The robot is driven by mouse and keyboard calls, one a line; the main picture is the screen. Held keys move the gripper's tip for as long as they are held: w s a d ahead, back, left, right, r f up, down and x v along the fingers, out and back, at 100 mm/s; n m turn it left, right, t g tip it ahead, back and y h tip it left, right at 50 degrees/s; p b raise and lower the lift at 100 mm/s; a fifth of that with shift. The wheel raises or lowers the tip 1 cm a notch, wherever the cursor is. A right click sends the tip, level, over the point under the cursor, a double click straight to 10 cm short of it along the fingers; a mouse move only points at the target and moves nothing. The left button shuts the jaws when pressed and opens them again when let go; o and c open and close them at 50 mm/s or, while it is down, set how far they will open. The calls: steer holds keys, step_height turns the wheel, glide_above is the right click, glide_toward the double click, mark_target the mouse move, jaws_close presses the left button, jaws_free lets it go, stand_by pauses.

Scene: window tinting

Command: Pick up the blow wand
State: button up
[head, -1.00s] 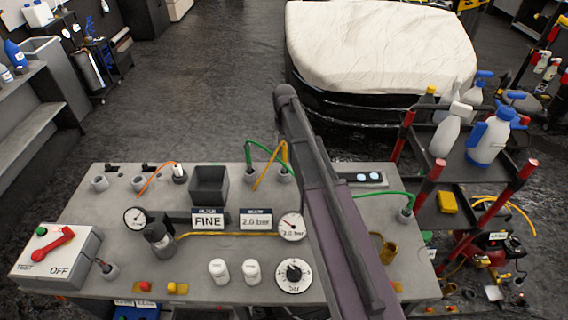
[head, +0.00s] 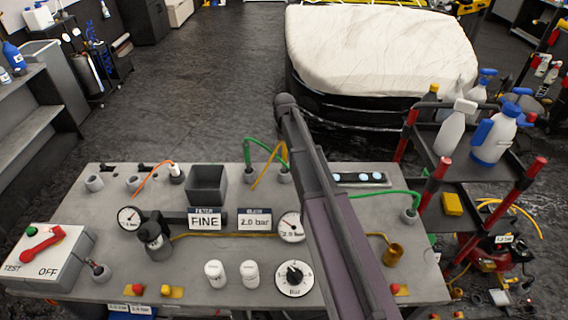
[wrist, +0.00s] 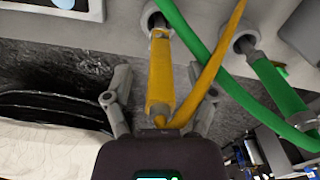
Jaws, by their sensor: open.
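A yellow wand (wrist: 161,78) with a yellow hose stands in a grey ring holder on the bench, between my fingers in the wrist view. A green wand (wrist: 272,84) with a green hose stands in the neighbouring holder to its right. No label shows which is the blow wand. In the head view the yellow hose (head: 268,166) and green hose (head: 262,145) arch beside my arm. My gripper (wrist: 160,76) is open, one finger on each side of the yellow wand. I see no clear grip on it. My arm hides the gripper in the head view.
The grey bench (head: 200,271) carries a dark open box (head: 207,184), gauges, a dial (head: 295,278) and two white canisters. A switch box (head: 45,252) is at its left. A cart (head: 455,189) with bottles stands right. A covered car (head: 375,50) is behind.

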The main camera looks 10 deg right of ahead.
stand_by(0.4)
jaws_close()
steer(key=shift+r, duration=0.15)
step_height(320, 180, up, 10)
steer(key=p, duration=1)
stand_by(0.8)
